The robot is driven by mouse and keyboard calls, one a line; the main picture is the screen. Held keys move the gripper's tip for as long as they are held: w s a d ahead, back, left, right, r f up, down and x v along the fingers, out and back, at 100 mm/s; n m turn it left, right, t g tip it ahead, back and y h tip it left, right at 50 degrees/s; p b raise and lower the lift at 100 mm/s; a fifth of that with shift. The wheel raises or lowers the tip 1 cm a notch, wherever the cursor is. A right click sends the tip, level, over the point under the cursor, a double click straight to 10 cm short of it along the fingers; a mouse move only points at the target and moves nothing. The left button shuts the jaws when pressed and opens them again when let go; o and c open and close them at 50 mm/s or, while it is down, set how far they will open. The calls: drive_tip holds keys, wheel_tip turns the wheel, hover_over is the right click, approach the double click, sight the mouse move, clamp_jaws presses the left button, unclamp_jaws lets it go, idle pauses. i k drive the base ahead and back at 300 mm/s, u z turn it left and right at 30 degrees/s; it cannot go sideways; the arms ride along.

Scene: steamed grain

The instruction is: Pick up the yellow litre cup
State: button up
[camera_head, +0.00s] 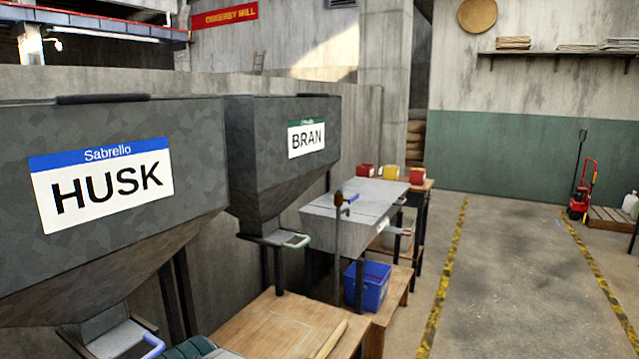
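A small yellow container (390,172), which looks like the yellow litre cup, stands at the far end of the work area beyond the grey metal box. It is between two red containers, one to its left (365,170) and one to its right (415,178). All three are small in the picture, and their handles cannot be made out clearly. My gripper is not in view.
Large grey hoppers marked HUSK (110,240) and BRAN (250,160) line the left. A wooden table (265,325) is in front, with a blue crate (368,287) beyond it. Open floor (500,290) with yellow lines lies right. A red hand truck (580,195) stands far right.

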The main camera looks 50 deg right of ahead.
sight(390, 173)
drive_tip(key=k, duration=0.35)
drive_tip(key=z, duration=2.95)
drive_tip(key=k, duration=0.85)
drive_tip(key=u, duration=0.95)
drive_tip(key=i, duration=1)
drive_tip(key=z, duration=0.4)
drive_tip(key=k, duration=0.45)
drive_tip(key=z, duration=0.9)
drive_tip(key=i, duration=0.3)
drive_tip(key=u, duration=0.15)
